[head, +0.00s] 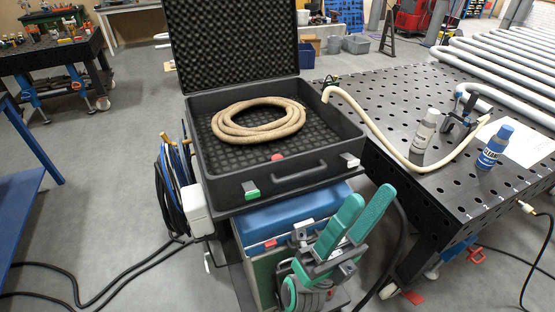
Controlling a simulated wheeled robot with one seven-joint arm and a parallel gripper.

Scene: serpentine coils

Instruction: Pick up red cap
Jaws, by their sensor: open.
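A small red cap (277,157) sits inside the open black case, against the inner side of its front wall. My gripper (368,196), with two long teal fingers, is at the lower middle of the head view, in front of and to the right of the case (300,176). The fingers are apart and nothing shows between them. The gripper is clear of the cap.
A coiled beige hose (258,131) lies in the case behind the cap. The case's raised lid (235,45) stands behind. A perforated black table (385,120) at right holds a grey bottle (425,130), a blue bottle (494,148) and a curved hose (375,130).

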